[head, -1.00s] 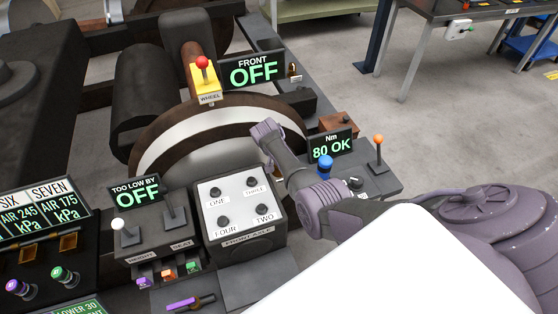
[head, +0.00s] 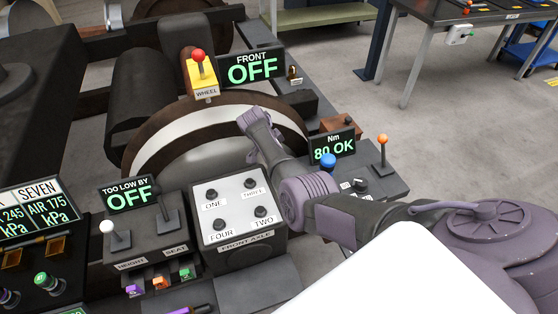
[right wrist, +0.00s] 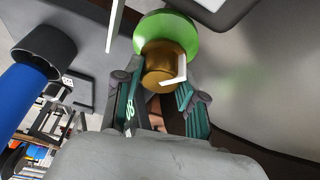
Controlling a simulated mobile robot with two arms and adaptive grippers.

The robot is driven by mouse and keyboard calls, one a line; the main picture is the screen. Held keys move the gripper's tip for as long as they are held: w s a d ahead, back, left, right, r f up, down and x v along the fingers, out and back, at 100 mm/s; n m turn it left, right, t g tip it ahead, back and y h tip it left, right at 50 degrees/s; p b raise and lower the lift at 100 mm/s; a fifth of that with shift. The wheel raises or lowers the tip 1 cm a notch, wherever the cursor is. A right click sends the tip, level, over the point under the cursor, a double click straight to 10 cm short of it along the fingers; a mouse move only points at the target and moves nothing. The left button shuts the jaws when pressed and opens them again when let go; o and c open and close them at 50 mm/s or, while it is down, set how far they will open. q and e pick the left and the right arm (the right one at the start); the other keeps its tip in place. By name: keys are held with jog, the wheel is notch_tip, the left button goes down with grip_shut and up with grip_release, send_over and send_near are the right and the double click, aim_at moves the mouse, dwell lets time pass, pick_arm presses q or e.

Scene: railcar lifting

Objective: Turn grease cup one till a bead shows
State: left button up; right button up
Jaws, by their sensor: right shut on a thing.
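In the right wrist view a brass cylinder (right wrist: 163,65) with a round green part (right wrist: 166,32) above it sits between my right fingers; it looks like a grease cup, but no number on it can be read. My right gripper (right wrist: 160,88) is shut on the brass part. A white angular mark lies on the brass, and I cannot make out a bead. In the head view my right arm reaches in from the right to the wheel (head: 190,130), and its gripper is hidden behind the arm. My left gripper is in neither current view.
A FRONT AXLE box (head: 240,243) has knobs labelled ONE to FOUR. Displays read FRONT OFF (head: 250,67), TOO LOW BY OFF (head: 130,195) and 80 OK Nm (head: 333,147). Levers stand beside the wheel: yellow with red ball (head: 201,75), and orange-topped (head: 382,152).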

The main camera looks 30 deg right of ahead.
dwell(0.3)
jog(key=o, duration=1.1)
jog(key=shift+o, duration=0.2)
jog(key=v, duration=1.2)
jog(key=shift+w, duration=0.1)
